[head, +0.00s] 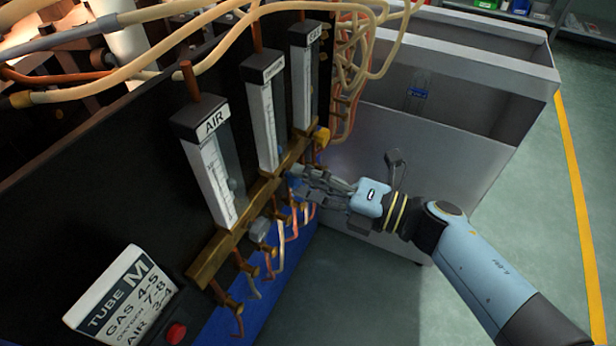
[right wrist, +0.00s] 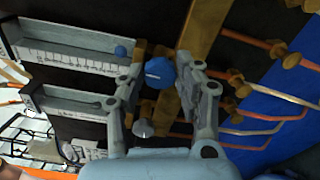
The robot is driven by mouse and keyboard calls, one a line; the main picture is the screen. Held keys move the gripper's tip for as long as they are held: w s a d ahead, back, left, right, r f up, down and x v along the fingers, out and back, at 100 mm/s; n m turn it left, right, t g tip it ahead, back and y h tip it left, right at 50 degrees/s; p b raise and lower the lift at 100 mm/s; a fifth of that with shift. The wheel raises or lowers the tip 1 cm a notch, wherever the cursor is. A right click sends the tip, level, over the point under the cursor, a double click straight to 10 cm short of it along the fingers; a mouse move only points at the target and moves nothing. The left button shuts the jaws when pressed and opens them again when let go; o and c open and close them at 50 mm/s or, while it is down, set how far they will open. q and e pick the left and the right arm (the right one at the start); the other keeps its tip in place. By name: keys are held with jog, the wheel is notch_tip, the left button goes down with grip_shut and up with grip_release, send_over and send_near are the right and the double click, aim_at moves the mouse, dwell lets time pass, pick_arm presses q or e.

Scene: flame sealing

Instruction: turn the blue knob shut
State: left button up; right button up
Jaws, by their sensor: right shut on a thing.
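The blue knob (head: 293,180) sits on the brass bar (head: 208,266) below the middle flowmeter (head: 264,110). In the right wrist view the blue knob (right wrist: 160,72) shows between my two fingers, with a pale mark on its face. My right gripper (head: 299,182) reaches in from the right and is shut on the blue knob; in the right wrist view the fingertips (right wrist: 163,66) lie on either side of it. In the head view the fingers partly hide the knob. My left gripper is not in view.
Copper tubes hang below the bar. A TUBE M sign (head: 122,300) and red button (head: 176,333) are front left. A grey cabinet (head: 430,150) stands behind my arm.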

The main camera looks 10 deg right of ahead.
jog(key=o, duration=1.1)
jog(key=v, duration=1.2)
jog(key=s+d+f+m+h, duration=0.35)
jog(key=f+m, duration=0.25)
jog(key=f, duration=0.2)
jog(key=s+d+f+m+t+h, duration=0.1)
jog(key=s+d+f+m+h, duration=0.25)
jog(key=f+m, duration=0.3)
jog(key=s+d+f+m+h, duration=0.35)
jog(key=f+m, duration=0.25)
jog(key=f, duration=0.2)
jog(key=s+d+f+m+g+h, duration=0.1)
jog(key=s+f+m+g, duration=0.2)
jog(key=s, duration=0.5)
jog(key=s+d+f+m+g+h, duration=0.1)
jog(key=s+f+m+g, duration=0.3)
jog(key=s, duration=0.5)
jog(key=s+d+f+m+g+h, duration=0.1)
jog(key=s+f+m+g+h, duration=0.2)
jog(key=s+f+m, duration=0.3)
jog(key=shift+s+d+f+g, duration=0.15)
jog(key=shift+s, duration=0.4)
jog(key=shift+s+d+f+g, duration=0.1)
jog(key=shift+s+f+g, duration=0.1)
jog(key=shift+s, duration=0.35)
jog(key=shift+s+d+f+g, duration=0.15)
jog(key=shift+s, duration=0.4)
